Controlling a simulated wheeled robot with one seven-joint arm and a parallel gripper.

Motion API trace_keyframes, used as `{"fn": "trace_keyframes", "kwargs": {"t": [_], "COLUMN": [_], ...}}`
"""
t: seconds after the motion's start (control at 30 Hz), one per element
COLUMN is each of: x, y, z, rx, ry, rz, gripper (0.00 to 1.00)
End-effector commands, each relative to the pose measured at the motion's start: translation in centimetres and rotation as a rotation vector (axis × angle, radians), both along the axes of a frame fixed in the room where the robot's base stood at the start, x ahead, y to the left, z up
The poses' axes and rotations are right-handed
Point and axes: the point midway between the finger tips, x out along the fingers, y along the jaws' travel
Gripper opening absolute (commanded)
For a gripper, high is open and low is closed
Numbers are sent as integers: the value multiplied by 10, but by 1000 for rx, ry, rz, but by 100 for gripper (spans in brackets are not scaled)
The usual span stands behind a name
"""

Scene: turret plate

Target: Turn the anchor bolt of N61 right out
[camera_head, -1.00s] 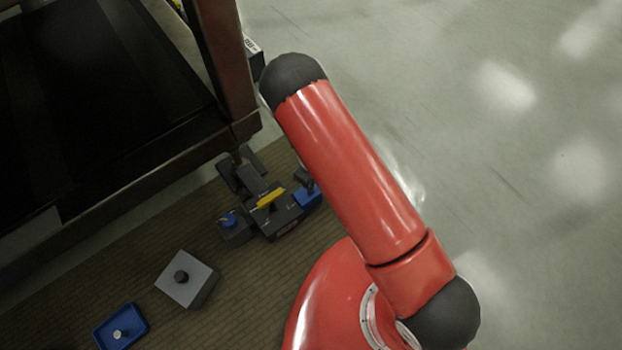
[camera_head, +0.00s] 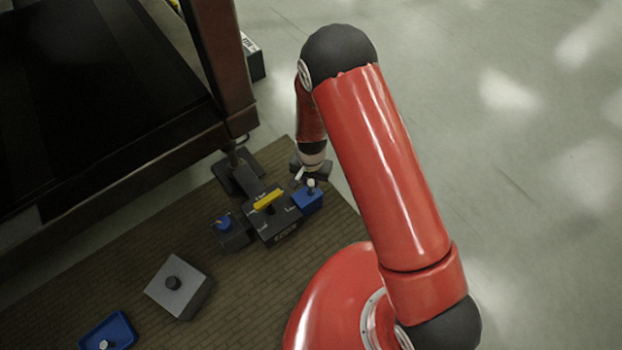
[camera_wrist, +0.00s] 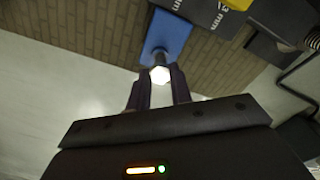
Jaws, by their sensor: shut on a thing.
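A small blue block (camera_head: 307,204) stands at the right end of a dark turret unit (camera_head: 272,222) that carries a yellow bar (camera_head: 268,199). A bolt with a pale hex head (camera_head: 311,184) rises from the blue block. In the wrist view the bolt's head (camera_wrist: 160,75) stands between my fingertips, with the blue block (camera_wrist: 170,35) behind it. My gripper (camera_wrist: 160,82) is shut on the bolt. In the head view, my gripper is partly hidden at the bolt. No N61 label is legible.
A dark block with a blue knob (camera_head: 224,224) stands left of the turret unit. A grey box with a dark knob (camera_head: 180,286) and a blue tray holding a small pale piece (camera_head: 126,322) lie nearer. A dark frame post (camera_head: 222,70) rises behind. Brown matting (camera_head: 245,290) in front is clear.

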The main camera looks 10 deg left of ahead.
Motion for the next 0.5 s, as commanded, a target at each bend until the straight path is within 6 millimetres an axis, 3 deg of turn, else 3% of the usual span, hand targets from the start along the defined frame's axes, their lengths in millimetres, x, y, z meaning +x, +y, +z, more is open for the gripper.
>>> {"fn": "trace_keyframes", "kwargs": {"t": [0.5], "x": [0], "y": [0], "z": [10], "rx": [0], "ry": [0], "rz": [75], "gripper": [1]}}
